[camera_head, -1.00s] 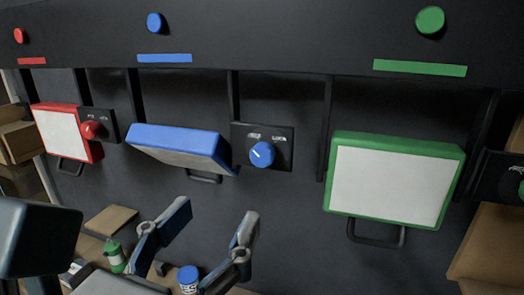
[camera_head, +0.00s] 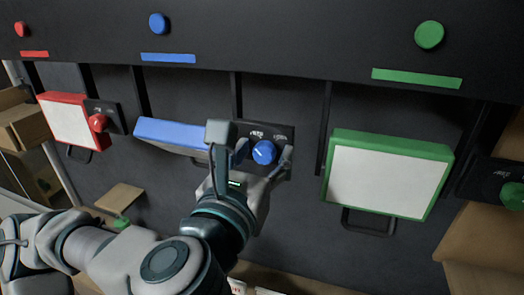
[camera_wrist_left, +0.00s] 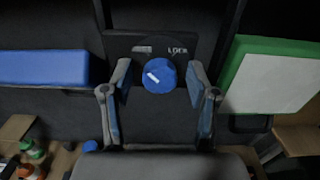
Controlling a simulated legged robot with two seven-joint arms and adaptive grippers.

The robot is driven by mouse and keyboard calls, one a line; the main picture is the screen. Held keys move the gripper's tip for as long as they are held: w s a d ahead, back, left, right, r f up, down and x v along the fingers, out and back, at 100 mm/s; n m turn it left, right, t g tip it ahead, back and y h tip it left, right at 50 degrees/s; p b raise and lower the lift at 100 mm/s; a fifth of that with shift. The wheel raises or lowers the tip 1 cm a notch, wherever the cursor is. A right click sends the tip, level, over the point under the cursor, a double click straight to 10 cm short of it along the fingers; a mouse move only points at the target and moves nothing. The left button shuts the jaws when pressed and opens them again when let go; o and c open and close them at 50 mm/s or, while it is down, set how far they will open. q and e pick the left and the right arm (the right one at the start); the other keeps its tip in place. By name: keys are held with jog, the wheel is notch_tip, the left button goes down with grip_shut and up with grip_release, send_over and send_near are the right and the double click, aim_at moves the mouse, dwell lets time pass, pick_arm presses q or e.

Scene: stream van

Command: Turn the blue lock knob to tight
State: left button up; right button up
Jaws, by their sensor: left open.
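The blue lock knob (camera_head: 264,152) sits on a dark plate between the blue panel (camera_head: 172,136) and the green panel. It also shows in the left wrist view (camera_wrist_left: 160,77), where its white mark points up and left. The plate reads "LOCK" at the upper right; the left label is too blurred to read. My left gripper (camera_head: 262,165) is open, its fingers on either side of the knob. In the left wrist view the gripper (camera_wrist_left: 159,86) has a visible gap between each finger and the knob. My right gripper is not in view.
The red panel with its red knob (camera_head: 98,122) is at the left. The green panel (camera_head: 385,180) is at the right, its green knob (camera_head: 513,194) at the edge. A handle (camera_head: 368,222) hangs below the green panel. Small bottles (camera_wrist_left: 32,148) stand low at the left.

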pick_arm(q)
grip_shut()
jog(key=m+b, duration=0.1)
jog(key=b, duration=0.1)
jog(key=m+b, duration=0.1)
jog(key=b, duration=0.1)
jog(key=m+b, duration=0.2)
jog(key=shift+f, duration=0.25)
jog(key=shift+s+m+b, duration=0.1)
jog(key=shift+m+b, duration=0.65)
jog(key=shift+m, duration=0.15)
jog(key=m+b, duration=0.1)
jog(key=m, duration=0.1)
jog(key=shift+d+r+m, duration=0.1)
jog(key=shift+m, duration=0.3)
jog(key=m+b, duration=0.1)
jog(key=m, duration=0.1)
jog(key=shift+m, duration=0.4)
jog(key=m, duration=0.3)
jog(key=shift+m, duration=1.7)
jog(key=shift+d+f, duration=0.1)
jog(key=shift+f, duration=0.15)
